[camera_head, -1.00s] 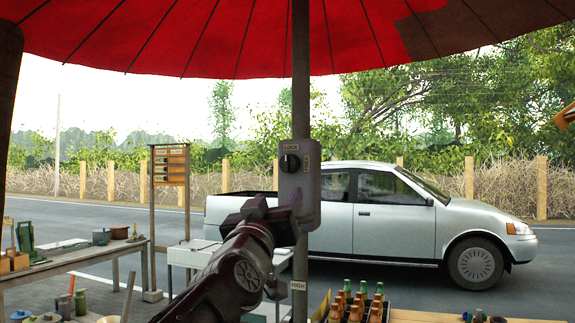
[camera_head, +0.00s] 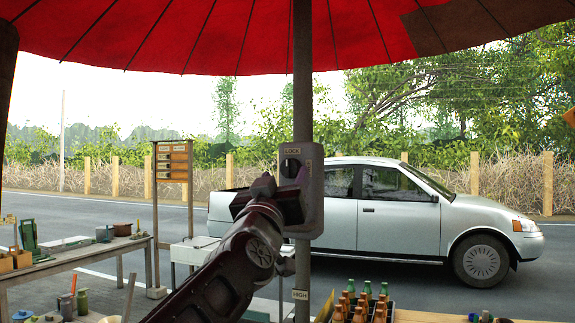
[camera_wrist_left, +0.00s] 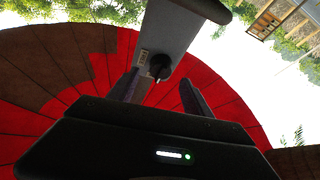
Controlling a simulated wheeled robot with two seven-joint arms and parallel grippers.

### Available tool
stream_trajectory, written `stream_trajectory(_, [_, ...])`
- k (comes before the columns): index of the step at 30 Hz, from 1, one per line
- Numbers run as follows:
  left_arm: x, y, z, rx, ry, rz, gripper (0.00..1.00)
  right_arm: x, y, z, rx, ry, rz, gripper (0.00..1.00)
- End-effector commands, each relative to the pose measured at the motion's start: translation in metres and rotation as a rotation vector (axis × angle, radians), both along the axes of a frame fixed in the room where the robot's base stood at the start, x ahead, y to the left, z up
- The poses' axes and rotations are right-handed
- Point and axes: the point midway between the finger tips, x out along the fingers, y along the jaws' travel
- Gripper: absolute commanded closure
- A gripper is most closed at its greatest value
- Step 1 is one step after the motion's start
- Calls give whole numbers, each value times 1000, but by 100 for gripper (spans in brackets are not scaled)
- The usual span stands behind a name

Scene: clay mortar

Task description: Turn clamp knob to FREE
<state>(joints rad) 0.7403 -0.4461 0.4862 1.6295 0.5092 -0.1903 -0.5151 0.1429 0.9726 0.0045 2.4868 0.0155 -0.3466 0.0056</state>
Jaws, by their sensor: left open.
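The dark round clamp knob (camera_head: 290,167) sits on a grey clamp plate (camera_head: 312,215) fixed to the umbrella pole. A LOCK label (camera_head: 292,152) is above the knob, and a small sideways label is to its right, too small to read surely. My left gripper (camera_head: 268,186) is just below and left of the knob in the head view. In the left wrist view its two fingers stand apart and empty, with the knob (camera_wrist_left: 160,66) showing in the gap, beyond the palm. I cannot tell whether a finger touches it. My right gripper is not in view.
The pole (camera_head: 302,105) rises to a red umbrella (camera_head: 200,35). A bottle crate (camera_head: 362,310) stands below right. A cluttered table (camera_head: 75,262) is at the left, and a signboard (camera_head: 172,165) stands behind. A silver pickup (camera_head: 400,220) is on the road.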

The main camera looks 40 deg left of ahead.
Motion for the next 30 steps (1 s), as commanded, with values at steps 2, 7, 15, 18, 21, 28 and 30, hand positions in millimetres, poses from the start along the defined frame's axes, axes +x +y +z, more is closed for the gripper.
stream_trajectory(2, [12, 6, 8, -4, 2, -2, 42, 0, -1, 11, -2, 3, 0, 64])
stream_trajectory(7, [28, 14, 15, -2, 1, 0, 42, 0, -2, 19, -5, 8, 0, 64])
stream_trajectory(15, [32, 15, 14, -1, 0, 0, 42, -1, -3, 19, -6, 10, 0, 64])
stream_trajectory(18, [32, 15, 14, -1, 0, 0, 43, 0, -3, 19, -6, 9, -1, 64])
stream_trajectory(21, [32, 15, 14, -1, 0, 0, 52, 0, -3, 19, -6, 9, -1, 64])
stream_trajectory(28, [32, 15, 14, -1, 1, -1, 70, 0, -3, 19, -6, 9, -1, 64])
stream_trajectory(30, [32, 15, 14, -1, 1, -1, 76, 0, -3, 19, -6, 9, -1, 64])
